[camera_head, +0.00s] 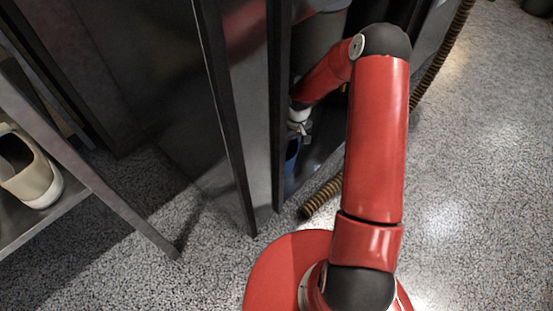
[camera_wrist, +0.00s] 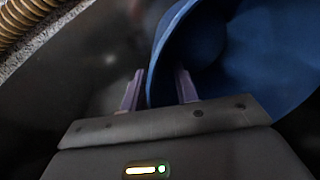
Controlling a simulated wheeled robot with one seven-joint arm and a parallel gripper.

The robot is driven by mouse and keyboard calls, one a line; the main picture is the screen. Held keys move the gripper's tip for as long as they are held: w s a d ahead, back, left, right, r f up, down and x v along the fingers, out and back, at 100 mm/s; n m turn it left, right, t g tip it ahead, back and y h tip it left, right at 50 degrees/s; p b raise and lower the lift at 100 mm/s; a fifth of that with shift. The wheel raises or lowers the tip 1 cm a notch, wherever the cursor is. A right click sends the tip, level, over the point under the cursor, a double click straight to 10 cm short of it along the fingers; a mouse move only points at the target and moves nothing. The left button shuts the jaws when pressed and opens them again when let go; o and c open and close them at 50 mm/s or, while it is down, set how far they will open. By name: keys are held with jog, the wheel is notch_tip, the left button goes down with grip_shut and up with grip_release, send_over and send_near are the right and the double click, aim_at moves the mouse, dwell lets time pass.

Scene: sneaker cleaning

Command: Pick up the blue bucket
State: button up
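The blue bucket (camera_wrist: 245,60) fills the upper right of the wrist view, close to the fingers, with its open mouth facing the camera. My gripper (camera_wrist: 160,71) is open, its two purple fingers apart. The bucket's rim edge passes between them: the left finger is outside the bucket and the right finger overlaps its inside. I cannot tell whether either finger touches the wall. In the head view, only a small blue part of the bucket (camera_head: 292,156) shows below my wrist, mostly hidden by a dark upright panel.
Dark upright panels (camera_head: 279,110) stand just left of my forearm. A ribbed brown hose (camera_head: 322,196) lies on the speckled floor beside it and shows in the wrist view's upper left. A metal shelf (camera_head: 75,205) with a cream sneaker (camera_head: 38,188) is at left. Floor at right is clear.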

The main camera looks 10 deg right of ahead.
jog(key=shift+f, duration=0.15)
grip_shut()
